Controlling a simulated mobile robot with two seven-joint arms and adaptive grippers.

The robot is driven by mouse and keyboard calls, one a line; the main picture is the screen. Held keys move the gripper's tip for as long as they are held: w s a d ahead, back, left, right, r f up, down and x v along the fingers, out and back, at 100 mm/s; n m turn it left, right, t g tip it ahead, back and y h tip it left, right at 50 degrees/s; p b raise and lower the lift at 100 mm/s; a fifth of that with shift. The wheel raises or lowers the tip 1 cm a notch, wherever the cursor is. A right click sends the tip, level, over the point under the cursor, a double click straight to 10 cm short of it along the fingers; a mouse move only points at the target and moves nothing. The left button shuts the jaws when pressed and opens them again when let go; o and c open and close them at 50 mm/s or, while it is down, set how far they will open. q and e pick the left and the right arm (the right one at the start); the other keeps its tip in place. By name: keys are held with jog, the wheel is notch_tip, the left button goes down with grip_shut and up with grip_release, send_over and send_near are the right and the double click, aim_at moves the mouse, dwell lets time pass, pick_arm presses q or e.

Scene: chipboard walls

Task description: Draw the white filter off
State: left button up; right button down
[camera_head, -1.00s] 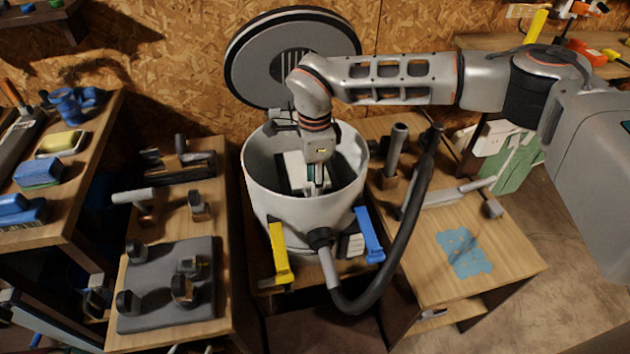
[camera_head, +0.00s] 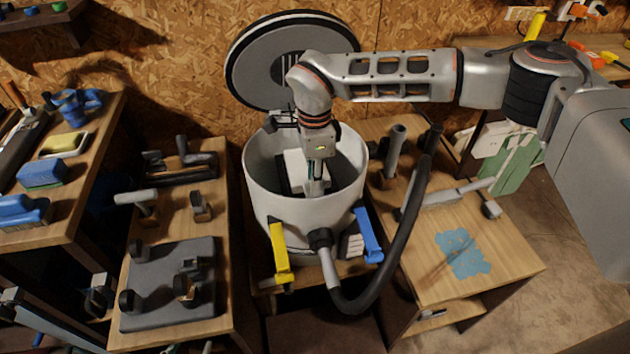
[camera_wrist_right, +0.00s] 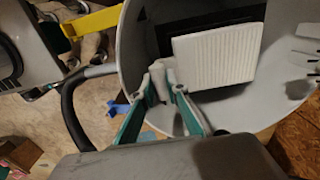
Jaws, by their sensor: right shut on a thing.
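The white filter (camera_head: 294,165) is inside the grey vacuum drum (camera_head: 262,190), by its inner wall. In the right wrist view its pleated white face (camera_wrist_right: 218,55) shows against a dark frame. My right gripper (camera_head: 315,190) reaches down into the drum from above. In the wrist view its green-sided fingers (camera_wrist_right: 168,88) are closed on a pale, rounded grip piece beside the pleated face. How this piece joins the filter is partly hidden. My left gripper is not in view.
The round drum lid (camera_head: 265,70) stands open behind the drum. A black hose (camera_head: 405,235) curves down the right front. Yellow (camera_head: 280,250) and blue (camera_head: 370,235) latches hang at the front. Benches with tools flank the drum; a blue cloth (camera_head: 460,253) lies on the right one.

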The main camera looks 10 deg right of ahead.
pick_arm(q)
jog(key=shift+w+r, duration=0.15)
jog(key=shift+r, duration=0.25)
pick_arm(e)
jog(key=shift+r, duration=0.4)
jog(key=shift+r+p, duration=1.2)
jog(key=shift+r, duration=0.65)
pick_arm(q)
jog(key=r, duration=0.1)
jog(key=w+r, duration=0.1)
jog(key=r, duration=0.1)
jog(key=shift+w+r, duration=0.1)
jog(key=shift+r, duration=0.05)
pick_arm(e)
jog(key=shift+r, duration=0.1)
